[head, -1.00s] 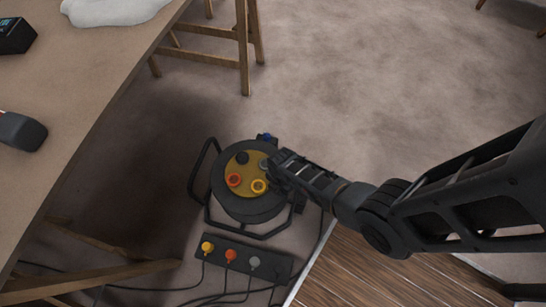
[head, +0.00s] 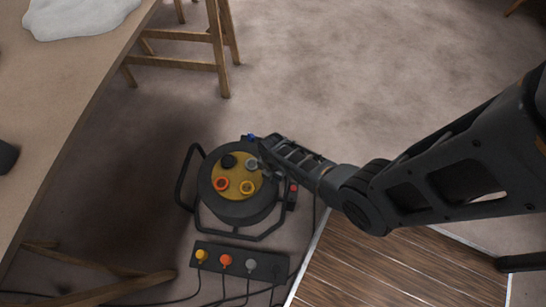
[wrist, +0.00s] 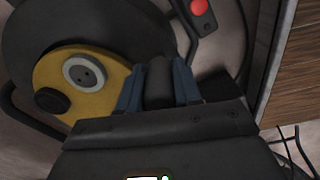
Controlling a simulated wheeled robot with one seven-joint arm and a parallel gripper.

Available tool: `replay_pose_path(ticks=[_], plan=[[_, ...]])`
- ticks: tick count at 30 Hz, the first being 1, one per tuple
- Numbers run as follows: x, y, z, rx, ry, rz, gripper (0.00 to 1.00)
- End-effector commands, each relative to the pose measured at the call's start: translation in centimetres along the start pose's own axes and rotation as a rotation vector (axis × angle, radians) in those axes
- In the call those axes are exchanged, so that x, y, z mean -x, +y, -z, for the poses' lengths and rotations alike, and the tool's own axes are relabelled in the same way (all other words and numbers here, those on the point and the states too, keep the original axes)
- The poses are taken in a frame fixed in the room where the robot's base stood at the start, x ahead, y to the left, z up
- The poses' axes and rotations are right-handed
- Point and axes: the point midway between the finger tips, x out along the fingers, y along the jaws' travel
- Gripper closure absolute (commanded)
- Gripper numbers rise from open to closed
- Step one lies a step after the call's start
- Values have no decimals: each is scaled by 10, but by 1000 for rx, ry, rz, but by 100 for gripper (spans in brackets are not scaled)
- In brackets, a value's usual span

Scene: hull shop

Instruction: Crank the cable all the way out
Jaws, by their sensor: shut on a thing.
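The cable reel (head: 237,212) stands on the floor in a black tubular frame. Its yellow face (head: 235,174) carries several sockets: black, grey, orange and yellow. My gripper (wrist: 158,80) has its two blue fingers shut on a dark knob (wrist: 158,88) beside the yellow face; I take it for the crank's handle. In the head view my gripper (head: 262,148) reaches the reel's upper right edge from the right and hides part of the drum and the crank. A black box with a red button (head: 293,189) sits at the frame's right side; it also shows in the wrist view (wrist: 200,7).
A black socket strip (head: 240,259) with yellow, orange and grey plugs lies in front of the reel, with cables trailing from it. A table (head: 50,120) and wooden trestle (head: 222,65) stand left. A wooden platform (head: 400,268) lies lower right. Floor beyond the reel is clear.

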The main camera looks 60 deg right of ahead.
Motion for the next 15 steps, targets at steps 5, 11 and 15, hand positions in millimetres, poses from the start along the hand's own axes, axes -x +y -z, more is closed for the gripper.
replay_pose_path(ticks=[5,11,15], plan=[[0,2,-2,-2,-4,-4,63],[0,1,-2,-1,-3,-3,43],[0,1,-1,0,-3,-3,41]])
